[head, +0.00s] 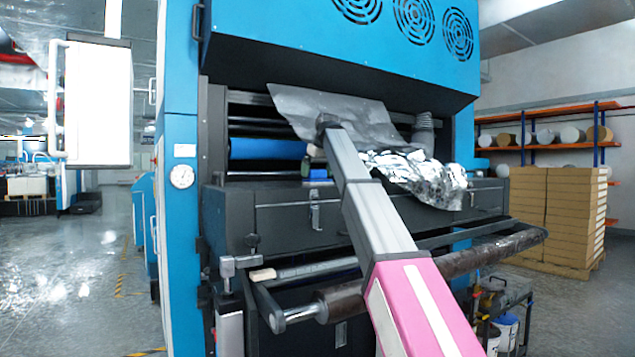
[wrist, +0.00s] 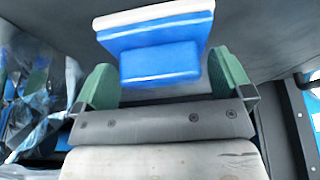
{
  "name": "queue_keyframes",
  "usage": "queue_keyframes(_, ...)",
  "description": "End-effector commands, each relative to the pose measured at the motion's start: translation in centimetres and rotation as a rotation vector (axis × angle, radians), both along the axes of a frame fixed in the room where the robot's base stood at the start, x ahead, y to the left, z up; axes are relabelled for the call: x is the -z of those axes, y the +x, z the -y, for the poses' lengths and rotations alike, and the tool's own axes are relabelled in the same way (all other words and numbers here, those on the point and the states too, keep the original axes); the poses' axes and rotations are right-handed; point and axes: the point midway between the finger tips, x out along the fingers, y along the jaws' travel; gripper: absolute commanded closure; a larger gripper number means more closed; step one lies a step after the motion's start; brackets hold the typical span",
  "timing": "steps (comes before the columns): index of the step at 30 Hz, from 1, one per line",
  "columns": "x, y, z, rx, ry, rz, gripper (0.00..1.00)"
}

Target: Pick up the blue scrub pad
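The blue scrub pad (wrist: 160,63) is in the upper middle of the wrist view. It has a smaller blue block in front of a wider blue body with a white edge. My gripper (wrist: 170,80) has two green fingers, spread apart, one on each side of the pad's blue block. Small gaps seem to show beside the block; I cannot tell whether a finger touches it. In the head view the pad shows as a small blue patch (head: 317,174) on the machine's dark ledge, below my gripper (head: 312,160), partly hidden by my arm.
A grey sheet (head: 290,105) and crumpled silver foil (head: 425,178) lie behind and right of my arm. A stack of grey cups (head: 424,130) stands at the ledge's right. A blue roller (head: 262,148) is behind the ledge. A dark roller bar (head: 490,252) crosses in front.

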Motion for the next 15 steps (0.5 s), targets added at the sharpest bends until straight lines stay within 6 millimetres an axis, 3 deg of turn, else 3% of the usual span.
queue_keyframes(1,-0.01,0.00,0.00,0.000,0.000,0.000,0.20)
queue_keyframes(3,-0.02,0.00,0.00,0.000,0.000,0.000,0.42)
queue_keyframes(4,-0.02,0.00,0.00,0.000,0.000,0.000,0.49)
queue_keyframes(15,-0.29,0.03,-0.01,0.000,0.000,0.000,0.49)
